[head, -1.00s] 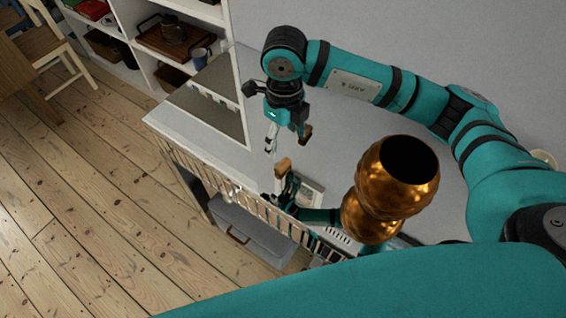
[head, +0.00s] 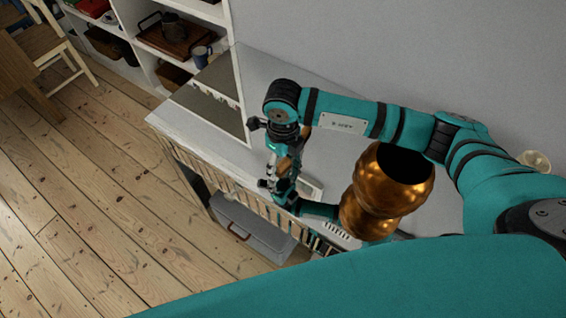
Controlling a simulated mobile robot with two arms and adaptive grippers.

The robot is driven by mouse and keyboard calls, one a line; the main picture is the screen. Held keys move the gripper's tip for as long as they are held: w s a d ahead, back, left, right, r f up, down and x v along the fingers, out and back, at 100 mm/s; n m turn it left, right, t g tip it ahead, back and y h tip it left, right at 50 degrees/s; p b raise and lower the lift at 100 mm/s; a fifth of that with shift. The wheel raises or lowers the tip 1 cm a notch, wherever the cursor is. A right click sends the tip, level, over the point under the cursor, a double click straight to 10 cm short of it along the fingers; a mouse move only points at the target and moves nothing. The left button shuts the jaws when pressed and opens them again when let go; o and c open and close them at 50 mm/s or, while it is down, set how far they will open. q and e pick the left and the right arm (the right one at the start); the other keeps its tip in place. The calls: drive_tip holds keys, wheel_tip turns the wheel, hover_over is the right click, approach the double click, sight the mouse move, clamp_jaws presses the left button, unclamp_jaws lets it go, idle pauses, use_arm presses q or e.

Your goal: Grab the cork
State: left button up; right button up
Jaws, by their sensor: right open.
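My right gripper (head: 284,166) is open and points down over the white tabletop, left of the copper vase. A small tan-brown piece, which looks like the cork (head: 284,163), shows between or just behind its fingers. It is partly hidden, and I cannot tell whether the fingers touch it. My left gripper (head: 278,186) is just below, close under the cork, its arm passing behind the vase. Its fingers are small, dark and overlapped by the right gripper, so its hold on the cork is unclear.
The tall copper vase (head: 387,195) stands close to the right of both grippers. The white table (head: 200,130) has a dark flat panel (head: 212,95) at its left end. A grey case (head: 250,228) lies below. Shelves (head: 180,40) stand at the back left.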

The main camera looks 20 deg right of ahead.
drive_tip(key=c, duration=0.8)
drive_tip(key=shift+r, duration=0.1)
